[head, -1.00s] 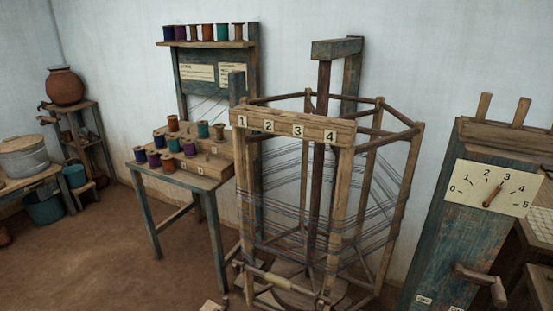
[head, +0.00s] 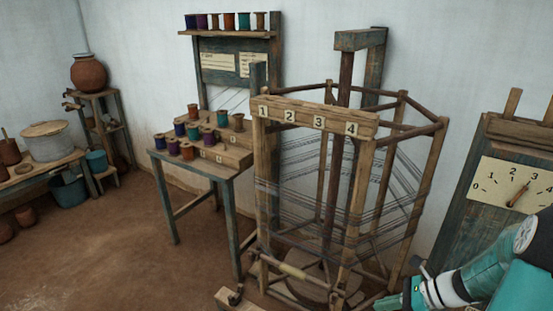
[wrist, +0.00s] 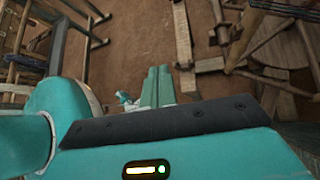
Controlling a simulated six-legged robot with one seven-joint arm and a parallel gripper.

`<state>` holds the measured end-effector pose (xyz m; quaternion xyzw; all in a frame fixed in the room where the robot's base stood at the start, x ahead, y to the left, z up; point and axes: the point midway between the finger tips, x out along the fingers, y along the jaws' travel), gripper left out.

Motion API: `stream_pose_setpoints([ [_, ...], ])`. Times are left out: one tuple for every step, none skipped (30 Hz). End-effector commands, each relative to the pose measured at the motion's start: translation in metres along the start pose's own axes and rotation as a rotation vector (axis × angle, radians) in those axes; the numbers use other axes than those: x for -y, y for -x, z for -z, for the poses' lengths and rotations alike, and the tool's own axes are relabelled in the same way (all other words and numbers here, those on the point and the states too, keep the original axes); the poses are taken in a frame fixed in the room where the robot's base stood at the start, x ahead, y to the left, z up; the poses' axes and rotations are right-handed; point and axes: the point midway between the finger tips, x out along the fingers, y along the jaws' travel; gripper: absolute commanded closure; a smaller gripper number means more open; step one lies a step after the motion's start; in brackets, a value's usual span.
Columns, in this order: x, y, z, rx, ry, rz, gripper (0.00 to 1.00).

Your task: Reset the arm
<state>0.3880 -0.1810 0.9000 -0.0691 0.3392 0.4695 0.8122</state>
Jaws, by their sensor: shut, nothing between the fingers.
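My gripper (wrist: 158,70) shows in the wrist view as two teal fingers lying side by side, shut with nothing between them. Below it in that view is brown earthen floor. My teal and white arm (head: 485,275) is folded in the lower right corner of the head view, in front of the dial post and beside the warping frame. The gripper's fingers cannot be clearly made out in the head view.
A wooden warping frame (head: 318,122) numbered 1 to 4 stands close ahead. Left of it is a spool table (head: 225,172). A dial post (head: 460,215) stands at right. A clay pot (head: 88,73) sits far left. Open floor (head: 110,250) lies at left.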

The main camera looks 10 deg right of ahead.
Motion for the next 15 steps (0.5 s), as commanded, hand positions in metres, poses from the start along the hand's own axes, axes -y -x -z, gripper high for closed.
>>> stream_pose_setpoints([
  [-0.011,-0.002,-0.018,-0.064,0.11,-0.019,1.0],
  [-0.017,-0.003,-0.025,-0.098,0.172,-0.031,1.0],
  [-0.025,-0.004,-0.036,-0.143,0.256,-0.047,1.0],
  [-0.031,-0.005,-0.043,-0.177,0.318,-0.058,1.0],
  [-0.038,-0.005,-0.05,-0.21,0.382,-0.071,1.0],
  [-0.046,-0.006,-0.059,-0.251,0.467,-0.088,1.0],
  [-0.053,-0.006,-0.066,-0.282,0.531,-0.1,1.0],
  [-0.059,-0.006,-0.072,-0.312,0.595,-0.112,1.0],
  [-0.068,-0.006,-0.081,-0.352,0.681,-0.127,1.0],
  [-0.075,-0.006,-0.087,-0.38,0.744,-0.14,1.0],
  [-0.081,-0.006,-0.093,-0.409,0.809,-0.152,1.0],
  [-0.09,-0.005,-0.101,-0.446,0.895,-0.167,1.0],
  [-0.097,-0.005,-0.106,-0.472,0.96,-0.179,1.0],
  [-0.103,-0.004,-0.112,-0.498,1.025,-0.19,1.0],
  [-0.112,-0.003,-0.119,-0.533,1.111,-0.205,1.0],
])
